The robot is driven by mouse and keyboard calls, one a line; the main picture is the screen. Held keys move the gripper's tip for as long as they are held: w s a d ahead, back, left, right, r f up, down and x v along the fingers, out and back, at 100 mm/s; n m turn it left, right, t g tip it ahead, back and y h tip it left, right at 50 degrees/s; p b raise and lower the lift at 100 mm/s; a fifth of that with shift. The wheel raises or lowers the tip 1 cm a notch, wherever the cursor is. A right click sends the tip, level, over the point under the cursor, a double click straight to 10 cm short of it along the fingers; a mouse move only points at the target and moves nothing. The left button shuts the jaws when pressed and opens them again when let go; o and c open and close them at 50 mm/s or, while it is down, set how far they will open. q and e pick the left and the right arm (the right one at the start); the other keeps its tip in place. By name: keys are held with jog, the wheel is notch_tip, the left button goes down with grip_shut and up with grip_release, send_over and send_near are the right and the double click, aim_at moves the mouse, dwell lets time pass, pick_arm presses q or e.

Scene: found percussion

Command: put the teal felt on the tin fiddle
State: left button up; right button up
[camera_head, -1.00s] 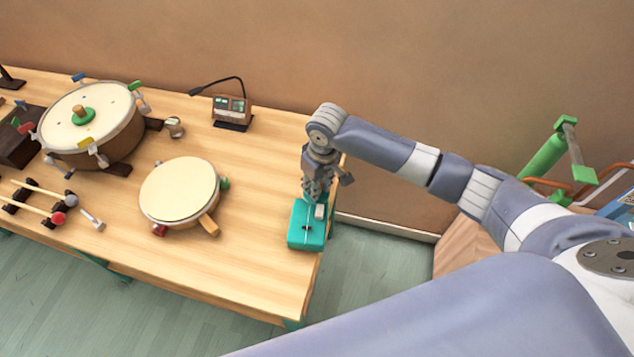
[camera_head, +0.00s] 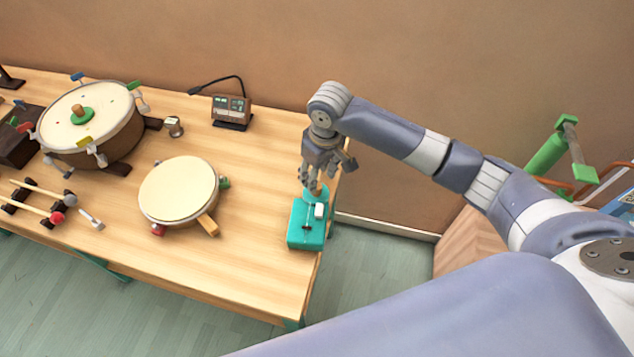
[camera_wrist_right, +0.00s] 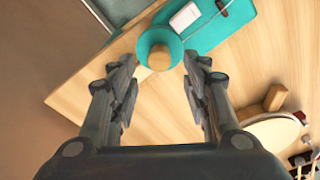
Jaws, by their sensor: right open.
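The teal felt (camera_head: 317,194) is a round teal disc with a wooden knob. It sits at the far end of the teal box-like tin fiddle (camera_head: 297,236), which has a white block and a dark rod on top. In the right wrist view the felt (camera_wrist_right: 147,40) overlaps the end of the fiddle (camera_wrist_right: 208,38); I cannot tell how much of it rests on the fiddle. My right gripper (camera_head: 313,187) is open and empty, pointing down just above the knob. In the wrist view its fingers (camera_wrist_right: 160,85) are spread, with the knob ahead, between and beyond them. My left gripper is not in view.
A flat round drum (camera_head: 179,190) lies left of the fiddle. A large drum with a green felt (camera_head: 82,116) stands further left, near mallets (camera_head: 38,211). A small device (camera_head: 232,107) stands at the back. The table's right edge is close to the fiddle.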

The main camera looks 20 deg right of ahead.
notch_tip(320, 180, up, 8)
jog(key=shift+s+d+f, duration=0.2)
jog(key=shift+s+f, duration=0.05)
jog(key=shift+s, duration=0.2)
